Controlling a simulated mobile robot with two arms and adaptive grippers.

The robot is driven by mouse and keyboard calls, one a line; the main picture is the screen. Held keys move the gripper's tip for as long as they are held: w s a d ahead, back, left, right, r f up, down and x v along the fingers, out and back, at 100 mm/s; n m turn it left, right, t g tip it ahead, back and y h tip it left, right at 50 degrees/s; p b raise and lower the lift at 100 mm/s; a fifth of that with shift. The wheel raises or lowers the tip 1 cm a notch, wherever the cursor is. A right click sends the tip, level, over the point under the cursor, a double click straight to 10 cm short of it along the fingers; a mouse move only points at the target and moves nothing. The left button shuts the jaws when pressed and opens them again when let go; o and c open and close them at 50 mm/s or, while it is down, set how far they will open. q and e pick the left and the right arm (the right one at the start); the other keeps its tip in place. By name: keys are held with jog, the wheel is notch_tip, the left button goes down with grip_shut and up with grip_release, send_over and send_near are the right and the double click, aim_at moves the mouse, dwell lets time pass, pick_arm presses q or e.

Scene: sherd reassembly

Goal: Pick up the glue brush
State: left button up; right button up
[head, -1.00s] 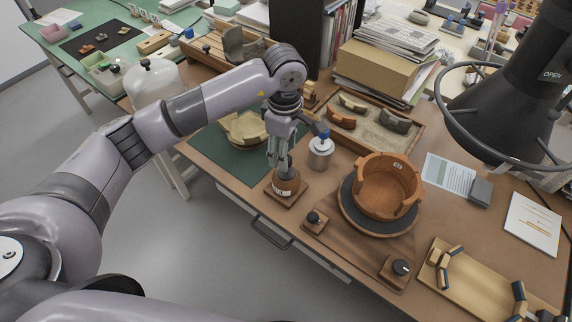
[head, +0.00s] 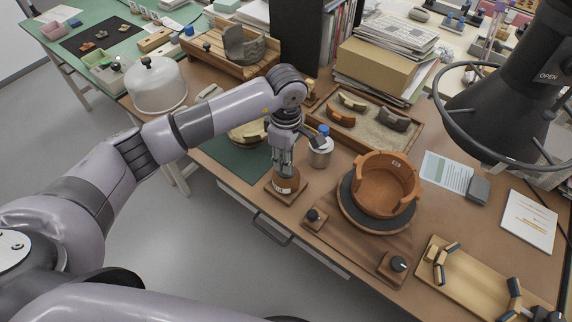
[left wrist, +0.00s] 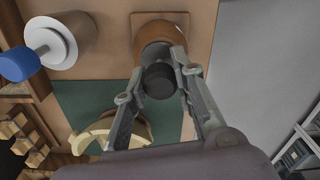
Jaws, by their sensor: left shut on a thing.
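The glue pot (head: 286,184) is a small brown jar with a pale label, upright on a square wooden base near the table's front edge. It also shows in the left wrist view (left wrist: 152,34). The glue brush (left wrist: 159,82) shows there as a dark, round handle end standing over the pot; its lower part is hidden. My left gripper (head: 285,168) points down over the pot, its fingers on both sides of the handle. In the left wrist view, the gripper (left wrist: 158,68) is shut on the brush. My right gripper is not in view.
A blue-topped metal can (head: 320,152) stands close to the right of the pot. A broken terracotta bowl (head: 385,188) sits on a dark turntable further right. A sherd tray (head: 415,146) lies behind. A green mat (head: 240,166) with a pale bowl is at left.

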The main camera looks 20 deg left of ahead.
pick_arm(q)
jog(key=shift+c, duration=1)
jog(key=shift+r, duration=0.1)
